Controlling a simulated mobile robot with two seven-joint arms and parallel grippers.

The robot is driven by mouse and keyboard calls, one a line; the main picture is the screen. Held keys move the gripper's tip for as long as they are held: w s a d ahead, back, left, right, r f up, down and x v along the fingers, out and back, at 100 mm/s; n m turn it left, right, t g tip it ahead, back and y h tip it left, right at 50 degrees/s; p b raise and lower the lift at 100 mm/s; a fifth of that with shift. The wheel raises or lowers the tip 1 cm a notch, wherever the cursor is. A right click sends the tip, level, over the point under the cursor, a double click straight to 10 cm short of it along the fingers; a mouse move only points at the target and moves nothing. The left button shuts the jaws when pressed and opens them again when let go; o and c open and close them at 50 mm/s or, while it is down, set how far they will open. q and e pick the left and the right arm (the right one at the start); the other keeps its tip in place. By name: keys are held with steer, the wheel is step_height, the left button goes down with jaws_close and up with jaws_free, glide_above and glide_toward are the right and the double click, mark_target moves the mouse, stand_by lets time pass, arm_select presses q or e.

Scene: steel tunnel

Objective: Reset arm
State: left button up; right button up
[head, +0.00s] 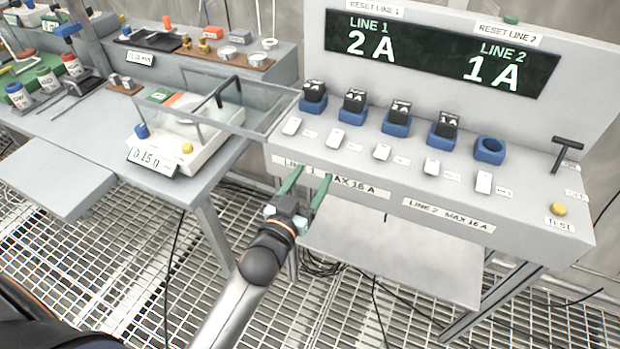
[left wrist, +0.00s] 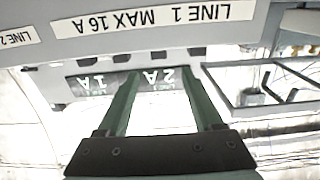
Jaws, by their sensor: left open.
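My left gripper (head: 303,188) is open and empty, with two green fingers. In the head view it is in front of the grey console (head: 560,215), by the LINE 1 MAX 16 A label (head: 360,188). The left wrist view shows its fingers (left wrist: 160,100) spread below the same label (left wrist: 150,18), upside down in that picture. I cannot tell whether the fingers touch the console. My right gripper is not in view.
The console carries a display (head: 440,52) reading LINE 1 2 A and LINE 2 1 A, black blocks in blue sockets, one empty blue socket (head: 490,150), white switches and a yellow TEST button (head: 558,209). A glass-sided scale (head: 190,135) stands left. Grating floor lies below.

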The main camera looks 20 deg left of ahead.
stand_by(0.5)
arm_select(q)
steer(key=s+d+f+g+h+p, duration=0.1)
steer(key=s+f+g+p, duration=0.3)
steer(key=s+f, duration=0.3)
steer(key=s+f+m+g+p, duration=0.1)
steer(key=s+f+g+p, duration=0.3)
steer(key=s, duration=1)
step_height(320, 180, down, 3)
steer(key=shift+d+f+m+g+h, duration=0.15)
steer(key=shift+d+m+g+h, duration=0.15)
steer(key=shift+d+g+h, duration=0.15)
steer(key=shift+s+a, duration=0.1)
